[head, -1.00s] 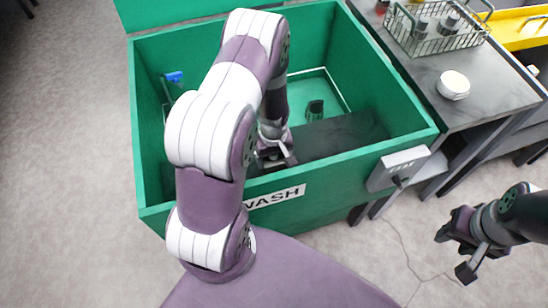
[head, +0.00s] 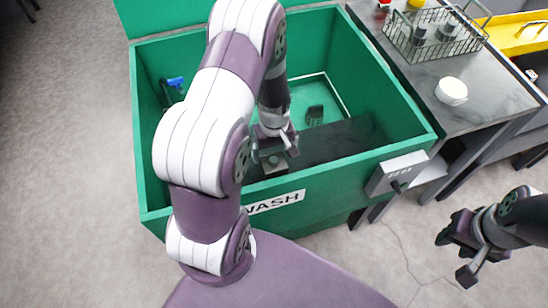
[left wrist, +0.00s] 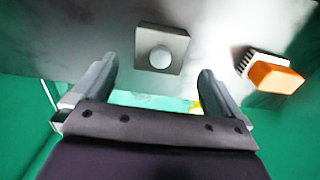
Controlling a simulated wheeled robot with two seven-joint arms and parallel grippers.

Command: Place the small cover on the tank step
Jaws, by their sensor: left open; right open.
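The small cover (left wrist: 172,38) is a grey square plate with a pale round knob. In the left wrist view it lies flat on the dark tank step (left wrist: 90,35), ahead of my fingertips and between their lines. In the head view the cover (head: 275,166) shows just below my left gripper (head: 277,148), on the dark step (head: 345,140) inside the green WASH tank (head: 345,170). My left gripper (left wrist: 157,72) is open and empty, with the cover apart from its fingers. My right gripper (head: 458,255) is open and empty, outside the tank over the floor.
A dark object (head: 315,114) and a blue-headed tool (head: 176,82) are in the tank. A bench at right holds a wire basket (head: 435,35) and a round white container (head: 452,91).

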